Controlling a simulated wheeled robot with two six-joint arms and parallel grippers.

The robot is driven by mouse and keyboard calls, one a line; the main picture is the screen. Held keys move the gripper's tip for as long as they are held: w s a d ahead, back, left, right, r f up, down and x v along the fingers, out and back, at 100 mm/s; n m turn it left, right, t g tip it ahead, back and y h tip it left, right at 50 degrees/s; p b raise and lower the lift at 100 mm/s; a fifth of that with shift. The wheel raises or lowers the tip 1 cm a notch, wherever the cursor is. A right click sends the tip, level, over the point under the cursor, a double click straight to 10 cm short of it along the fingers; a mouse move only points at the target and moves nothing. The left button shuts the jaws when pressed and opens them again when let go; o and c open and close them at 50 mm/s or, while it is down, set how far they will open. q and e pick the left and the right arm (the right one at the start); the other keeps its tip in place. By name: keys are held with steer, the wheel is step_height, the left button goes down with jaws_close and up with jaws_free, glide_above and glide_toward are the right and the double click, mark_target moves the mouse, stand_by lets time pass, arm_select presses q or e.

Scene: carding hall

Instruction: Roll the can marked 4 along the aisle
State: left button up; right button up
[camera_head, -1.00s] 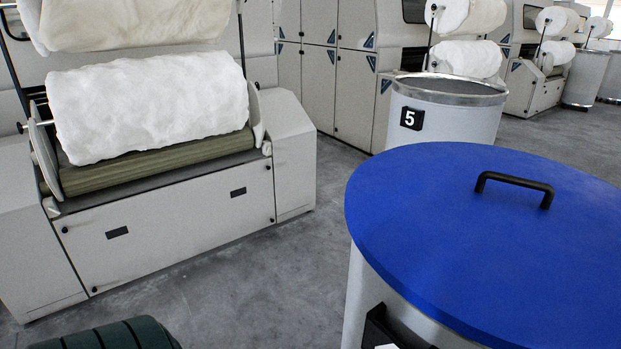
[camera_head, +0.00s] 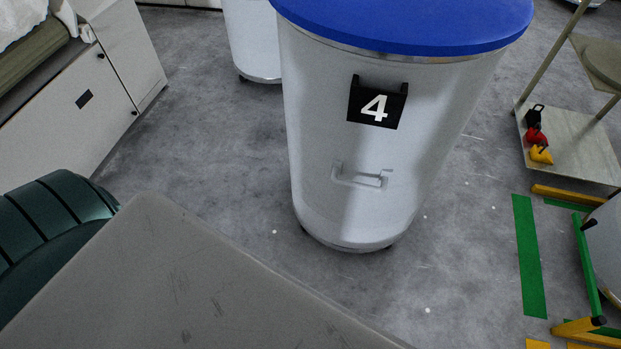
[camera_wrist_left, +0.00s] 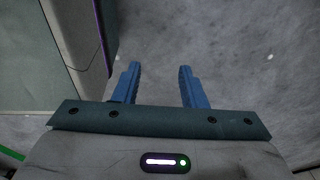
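The can marked 4 (camera_head: 310,150) stands upright on the floor in the middle of the head view. It is a tall light grey cylinder with a blue lid (camera_head: 410,22), a black number plate (camera_head: 377,103) and a handle (camera_head: 360,176) low on its front. Small casters show under its bottom edge. My left gripper (camera_wrist_left: 158,84) shows in the left wrist view, its two blue fingers apart with nothing between them, above bare floor. Neither gripper shows in the head view, and my right gripper is in no frame.
Behind the can stands another pale can (camera_head: 252,40). A grey machine (camera_head: 95,95) stands at left. At right are a trolley (camera_head: 575,140) with small coloured weights, green floor tape (camera_head: 529,255) and a yellow-footed frame (camera_head: 590,328). Grey floor (camera_head: 200,140) is clear left of the can.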

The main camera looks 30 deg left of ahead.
arm_select(q)
steer(key=w+a+r+m+t, duration=0.25)
steer(key=w+r, duration=0.35)
steer(key=w, duration=0.3)
steer(key=w+a+r+m+t, duration=0.15)
steer(key=w+r+t, duration=0.3)
steer(key=w, duration=0.45)
steer(key=w+a+r+m+t, duration=0.1)
steer(key=w+a+r+t, duration=0.2)
steer(key=w+r, duration=0.55)
steer(key=w+d+r+m+t+h, duration=0.3)
steer(key=w+r+m+h, duration=0.25)
steer(key=w+r, duration=0.35)
steer(key=d+r+m+g+h, duration=0.2)
steer(key=d+r+m+h, duration=0.1)
steer(key=r+m+h, duration=0.1)
steer(key=d+r+m+g+h+b, duration=0.1)
steer(key=d+r+m+g+h, duration=0.2)
steer(key=r+m, duration=0.4)
steer(key=shift+s+d+r+h, duration=0.15)
steer(key=shift+d+r+h, duration=0.3)
steer(key=shift+d+r, duration=0.4)
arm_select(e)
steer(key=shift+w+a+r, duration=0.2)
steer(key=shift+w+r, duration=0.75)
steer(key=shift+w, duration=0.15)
